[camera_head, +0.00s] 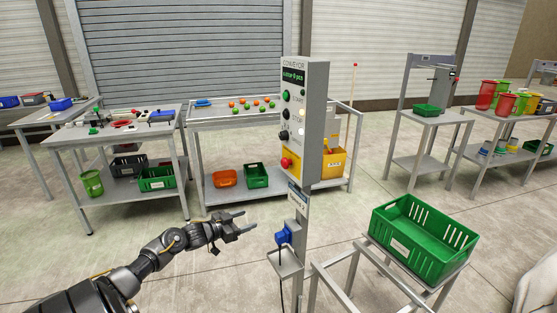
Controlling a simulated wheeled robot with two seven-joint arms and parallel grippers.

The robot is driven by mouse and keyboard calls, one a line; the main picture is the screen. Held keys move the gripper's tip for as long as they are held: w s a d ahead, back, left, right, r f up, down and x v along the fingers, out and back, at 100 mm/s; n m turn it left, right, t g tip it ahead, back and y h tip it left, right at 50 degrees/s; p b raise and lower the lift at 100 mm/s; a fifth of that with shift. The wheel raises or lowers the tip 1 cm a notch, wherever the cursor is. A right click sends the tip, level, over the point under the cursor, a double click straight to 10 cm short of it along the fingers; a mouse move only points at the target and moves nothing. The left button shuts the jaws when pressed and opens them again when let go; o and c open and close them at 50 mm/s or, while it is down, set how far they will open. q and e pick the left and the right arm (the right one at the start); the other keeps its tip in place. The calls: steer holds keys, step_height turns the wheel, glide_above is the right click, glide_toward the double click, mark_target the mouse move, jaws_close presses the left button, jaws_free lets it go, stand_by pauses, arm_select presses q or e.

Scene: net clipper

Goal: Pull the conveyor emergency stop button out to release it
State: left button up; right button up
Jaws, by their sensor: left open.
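The conveyor control box (309,105) is a tall grey box on a post, with a small green display and several knobs and buttons on its front. The red emergency stop button (286,163) is at the bottom of the front panel. Whether it is pressed in is too small to tell. My left gripper (247,222) is open and empty, below and to the left of the red button and apart from it. Its fingers point right, towards the post. My right gripper is not in view.
A blue socket (283,236) and a small grey holder (286,262) are on the post, close to my left gripper. A green crate (421,262) sits on a metal stand at right. Tables with tools and balls stand behind.

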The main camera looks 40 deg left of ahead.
mark_target(283, 164)
arm_select(q)
step_height(283, 164, up, 20)
steer(key=w+d+m+t+h, duration=0.1)
steer(key=d+m+h, duration=0.2)
steer(key=m+h, duration=0.1)
steer(key=p+x, duration=0.1)
steer(key=x, duration=0.2)
steer(key=p+x, duration=0.1)
steer(key=x, duration=0.2)
steer(key=p+x, duration=0.1)
steer(key=x, duration=0.3)
steer(key=shift+w+a+r, duration=0.2)
steer(key=shift+r, duration=0.1)
steer(key=shift+w+d+f+p, duration=0.1)
steer(key=shift+w+d+p, duration=0.1)
steer(key=shift+w+p, duration=0.2)
